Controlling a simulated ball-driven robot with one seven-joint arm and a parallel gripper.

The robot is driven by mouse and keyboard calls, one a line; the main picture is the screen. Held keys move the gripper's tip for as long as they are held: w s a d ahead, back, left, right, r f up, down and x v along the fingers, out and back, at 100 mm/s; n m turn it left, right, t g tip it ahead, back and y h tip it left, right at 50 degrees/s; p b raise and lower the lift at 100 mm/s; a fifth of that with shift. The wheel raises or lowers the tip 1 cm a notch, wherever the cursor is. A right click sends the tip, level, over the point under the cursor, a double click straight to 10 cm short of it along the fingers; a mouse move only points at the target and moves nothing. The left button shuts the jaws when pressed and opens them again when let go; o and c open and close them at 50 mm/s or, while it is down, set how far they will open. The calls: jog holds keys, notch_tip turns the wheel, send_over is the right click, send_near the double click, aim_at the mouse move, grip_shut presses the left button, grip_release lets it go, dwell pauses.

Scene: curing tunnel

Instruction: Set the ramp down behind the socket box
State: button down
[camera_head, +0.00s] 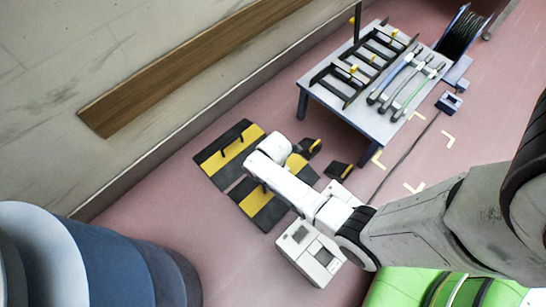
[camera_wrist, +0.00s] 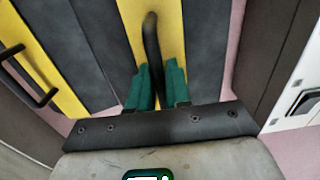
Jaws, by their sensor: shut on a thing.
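The ramp (camera_head: 257,207), black with a yellow stripe, is under my forearm at the centre left, and the arm covers part of it. In the wrist view my gripper (camera_wrist: 156,78) has green fingers shut on the black handle of the ramp (camera_wrist: 203,45). The head view hides my fingers. Whether the ramp is clear of the floor, I cannot tell. The socket box (camera_head: 449,102), small and blue-grey with a dark opening, stands on the floor at the upper right, right of the bench, far from my gripper. A cable runs down from it.
A similar ramp (camera_head: 213,165) lies beside the held one. A white box (camera_head: 305,255) is close below. Pale corner marks (camera_head: 448,139) surround free floor below the socket box.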

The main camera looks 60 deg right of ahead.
jog(key=shift+w+f+b, duration=0.1)
jog(key=shift+f+b, duration=1.25)
jog(key=shift+f, duration=0.9)
jog(key=shift+f, duration=0.15)
jog(key=c, duration=1.1)
grip_release()
jog(key=shift+o, duration=0.2)
notch_tip(320, 180, up, 12)
jog(key=p, duration=0.7)
jog(key=s+a+r+m, duration=0.2)
jog(key=s+r+m, duration=0.4)
jog(key=r+m, duration=0.2)
jog(key=s+a+r+m+t, duration=0.1)
jog(key=s+a+r+m, duration=0.2)
jog(key=s+r+m, duration=0.3)
notch_tip(320, 180, up, 5)
jog(key=shift+a+r+m, duration=0.1)
jog(key=shift+a+m, duration=0.05)
jog(key=shift+m, duration=0.85)
